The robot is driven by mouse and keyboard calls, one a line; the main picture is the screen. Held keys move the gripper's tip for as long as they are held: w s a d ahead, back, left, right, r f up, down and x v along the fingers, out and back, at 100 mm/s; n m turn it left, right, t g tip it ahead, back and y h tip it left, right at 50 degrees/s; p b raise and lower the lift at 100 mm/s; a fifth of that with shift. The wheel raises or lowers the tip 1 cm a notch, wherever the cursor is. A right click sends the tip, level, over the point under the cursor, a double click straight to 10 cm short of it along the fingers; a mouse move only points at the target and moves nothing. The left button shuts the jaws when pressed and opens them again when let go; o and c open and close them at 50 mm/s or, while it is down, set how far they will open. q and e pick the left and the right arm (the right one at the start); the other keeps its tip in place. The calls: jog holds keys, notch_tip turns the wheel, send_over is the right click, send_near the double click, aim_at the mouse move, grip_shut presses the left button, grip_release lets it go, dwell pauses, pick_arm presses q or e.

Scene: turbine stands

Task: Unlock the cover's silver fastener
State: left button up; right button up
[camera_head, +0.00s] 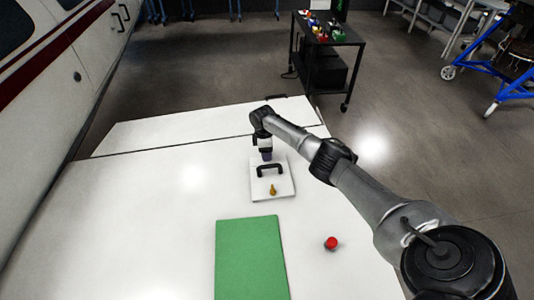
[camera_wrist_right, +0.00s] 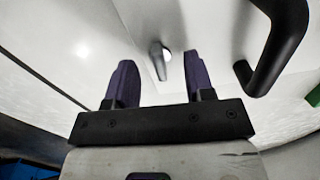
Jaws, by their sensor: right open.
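The white cover (camera_head: 285,184) lies on the white table, with a black handle (camera_head: 270,168) in its middle and a brass-coloured fastener (camera_head: 273,189) on its near side. The handle also shows at the right of the wrist view (camera_wrist_right: 275,50). The silver fastener (camera_wrist_right: 156,58) shows in the right wrist view as a small grey lever on the white surface. In the head view my gripper hides it. My right gripper (camera_head: 265,154) is at the cover's far edge, pointing down. Its two purple fingers (camera_wrist_right: 158,64) are open, with the silver fastener appearing between their tips. Contact cannot be told.
A green mat (camera_head: 250,258) and a red knob-like object (camera_head: 331,243) are on the near part of the white table (camera_head: 150,220). The table's left side is clear. A black cart (camera_head: 328,42) with coloured items stands beyond. A white panelled body (camera_head: 60,100) stands at left.

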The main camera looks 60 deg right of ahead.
pick_arm(q)
jog(key=shift+r+p, duration=1.2)
jog(key=shift+r, duration=0.2)
pick_arm(e)
jog(key=shift+w+d+r, duration=0.1)
jog(key=shift+w+r, duration=0.05)
jog(key=shift+r, duration=0.85)
jog(key=shift+w+r, duration=0.1)
jog(key=shift+r, duration=0.85)
pick_arm(q)
jog(key=shift+a, duration=0.1)
pick_arm(e)
jog(key=shift+c, duration=0.4)
